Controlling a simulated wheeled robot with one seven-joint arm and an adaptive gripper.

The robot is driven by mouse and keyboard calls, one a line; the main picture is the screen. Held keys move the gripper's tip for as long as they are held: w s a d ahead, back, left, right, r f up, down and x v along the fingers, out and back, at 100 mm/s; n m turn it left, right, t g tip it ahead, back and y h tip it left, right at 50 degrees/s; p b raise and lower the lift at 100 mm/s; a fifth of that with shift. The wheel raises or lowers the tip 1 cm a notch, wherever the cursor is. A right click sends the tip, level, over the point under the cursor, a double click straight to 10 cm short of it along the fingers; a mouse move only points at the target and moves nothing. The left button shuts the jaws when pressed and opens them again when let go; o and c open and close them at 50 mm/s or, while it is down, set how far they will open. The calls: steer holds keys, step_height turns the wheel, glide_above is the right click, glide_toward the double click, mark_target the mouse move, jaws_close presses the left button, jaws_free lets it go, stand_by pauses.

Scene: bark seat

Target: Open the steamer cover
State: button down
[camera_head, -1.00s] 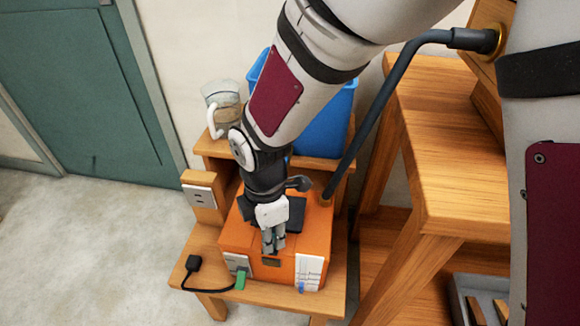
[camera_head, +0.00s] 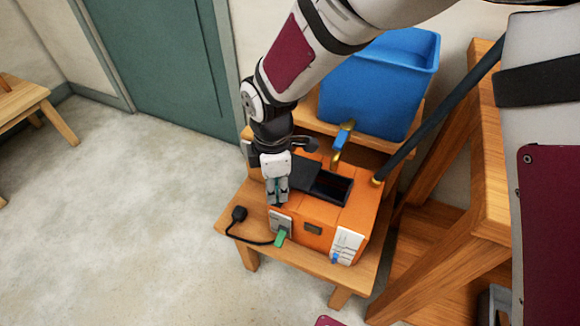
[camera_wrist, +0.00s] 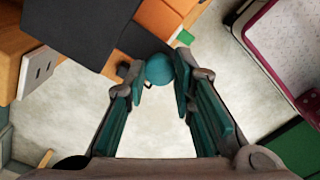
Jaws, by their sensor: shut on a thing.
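The orange steamer box (camera_head: 345,206) stands on a low wooden bench. Its flat dark cover (camera_head: 304,175) lies towards the left of the top, and a dark opening (camera_head: 333,187) shows to its right. My gripper (camera_head: 277,198) is at the front left of the box, beside the cover. In the wrist view my fingertips (camera_wrist: 164,80) close on a round teal knob (camera_wrist: 159,69) near the edge of the dark cover (camera_wrist: 85,30). How the knob joins the cover is hidden.
A blue bin (camera_head: 375,90) stands behind the steamer. A blue-and-gold valve (camera_head: 342,145) and a dark pipe (camera_head: 440,120) are close to its back right. The floor (camera_head: 130,200) at left is clear.

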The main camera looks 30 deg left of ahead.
steer(key=c, duration=1.3)
jaws_free()
steer(key=shift+c, duration=0.2)
step_height(320, 180, up, 12)
